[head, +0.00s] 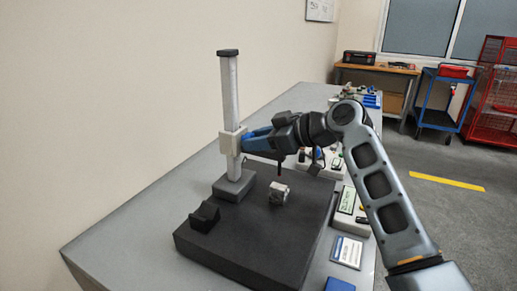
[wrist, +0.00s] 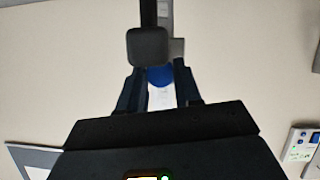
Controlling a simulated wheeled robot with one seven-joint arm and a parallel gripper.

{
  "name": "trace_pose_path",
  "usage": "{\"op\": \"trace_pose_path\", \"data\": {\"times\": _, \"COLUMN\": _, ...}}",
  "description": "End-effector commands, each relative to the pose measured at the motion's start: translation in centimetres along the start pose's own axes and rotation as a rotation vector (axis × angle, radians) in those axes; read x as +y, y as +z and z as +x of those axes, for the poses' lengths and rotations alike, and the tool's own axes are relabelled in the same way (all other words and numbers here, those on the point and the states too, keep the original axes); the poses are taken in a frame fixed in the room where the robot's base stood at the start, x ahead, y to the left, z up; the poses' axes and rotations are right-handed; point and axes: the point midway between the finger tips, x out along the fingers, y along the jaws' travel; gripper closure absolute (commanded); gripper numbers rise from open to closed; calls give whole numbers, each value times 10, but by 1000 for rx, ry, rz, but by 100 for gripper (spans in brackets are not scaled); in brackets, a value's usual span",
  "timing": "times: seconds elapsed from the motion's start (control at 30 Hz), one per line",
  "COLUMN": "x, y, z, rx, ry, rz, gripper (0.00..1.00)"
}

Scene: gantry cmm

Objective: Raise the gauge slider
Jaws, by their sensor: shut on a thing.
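The gauge slider (head: 230,142) is a pale block around an upright light-grey column (head: 229,90). It sits around the column's middle, well above the dark grey foot (head: 234,187) and below the black cap (head: 229,53). My gripper (head: 250,141) reaches in from the right, its blue fingers closed at the slider's right side. In the wrist view my gripper (wrist: 159,88) has its dark fingers on either side of a blue round part (wrist: 160,76) and a pale strip. The exact contact is partly hidden by the fingers.
A black plate (head: 250,262) on the grey table carries a dark block (head: 205,216) and a small metal part (head: 279,194) below my arm. Small devices (head: 348,200) line the table's right side. Bare wall lies behind the column. Carts (head: 445,98) stand far right.

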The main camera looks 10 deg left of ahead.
Motion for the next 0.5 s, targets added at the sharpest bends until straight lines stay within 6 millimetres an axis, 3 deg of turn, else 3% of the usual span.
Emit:
{"op": "trace_pose_path", "data": {"times": 0.03, "x": 5, "y": -22, "z": -9, "rx": 9, "ry": 5, "rz": -9, "gripper": 100}}
{"op": "trace_pose_path", "data": {"times": 0.2, "x": 11, "y": -60, "z": -25, "rx": 7, "ry": 5, "rz": -8, "gripper": 100}}
{"op": "trace_pose_path", "data": {"times": 0.33, "x": 13, "y": -74, "z": -31, "rx": 6, "ry": 5, "rz": -5, "gripper": 100}}
{"op": "trace_pose_path", "data": {"times": 0.5, "x": 14, "y": -77, "z": -33, "rx": 5, "ry": 4, "rz": -3, "gripper": 100}}
